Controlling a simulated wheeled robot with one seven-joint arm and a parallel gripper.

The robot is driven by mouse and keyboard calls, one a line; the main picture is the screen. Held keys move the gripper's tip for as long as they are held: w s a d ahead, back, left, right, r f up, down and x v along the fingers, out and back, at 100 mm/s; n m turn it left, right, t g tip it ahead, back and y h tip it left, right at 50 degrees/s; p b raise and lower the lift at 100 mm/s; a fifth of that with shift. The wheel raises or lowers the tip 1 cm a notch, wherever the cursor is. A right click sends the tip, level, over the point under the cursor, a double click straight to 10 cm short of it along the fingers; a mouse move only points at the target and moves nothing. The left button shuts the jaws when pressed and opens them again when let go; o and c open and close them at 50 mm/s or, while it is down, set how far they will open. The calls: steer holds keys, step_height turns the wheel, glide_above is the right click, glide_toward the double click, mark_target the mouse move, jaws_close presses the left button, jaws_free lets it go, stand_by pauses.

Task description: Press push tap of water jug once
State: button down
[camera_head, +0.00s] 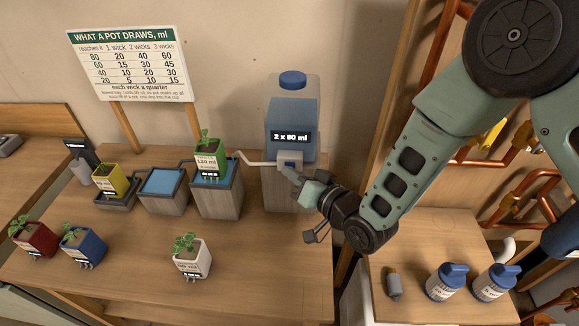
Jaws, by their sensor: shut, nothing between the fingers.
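The water jug (306,112) is clear with blue water and a blue cap, and stands at the back of the bench. Its label reads "2 x 80 ml". The push tap (289,158) is a small pale block with a blue part on the jug's lower front. A white tube runs left from it toward the green pot (207,160). My gripper (290,174) is shut, with its grey fingertips just below and in front of the tap. I cannot tell whether they touch it.
A row of wooden blocks and trays holds the green pot and a yellow pot (108,183). A red pot (38,239), a blue pot (85,246) and a white pot (192,261) stand in front. Blue-capped bottles (443,285) and copper pipes are at right.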

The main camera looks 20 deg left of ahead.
steer(key=shift+s+d, duration=0.2)
steer(key=shift+s, duration=0.55)
steer(key=shift+s+d+b, duration=0.2)
steer(key=shift+s+b, duration=0.05)
steer(key=shift+s, duration=0.55)
steer(key=shift+s+d+b, duration=0.2)
steer(key=shift+s, duration=0.65)
steer(key=shift+s+d+b, duration=0.2)
steer(key=shift+s+b, duration=0.05)
steer(key=shift+s, duration=0.55)
steer(key=shift+w, duration=0.1)
steer(key=s+d+r+n+g+h+b, duration=0.1)
steer(key=s+d+h, duration=0.3)
steer(key=d, duration=0.4)
steer(key=s+d+r+n+g+h+b, duration=0.1)
steer(key=s+d+r+g+h+b, duration=0.2)
steer(key=d, duration=0.6)
steer(key=s+d+r+n+g+h+b, duration=0.1)
steer(key=s+d+r+g+h+b, duration=0.1)
steer(key=s+d+h, duration=0.4)
steer(key=s+d+g+b, duration=0.1)
steer(key=s+d+g, duration=0.1)
steer(key=d, duration=0.1)
steer(key=shift+s+d+r, duration=0.2)
steer(key=shift+s, duration=0.05)
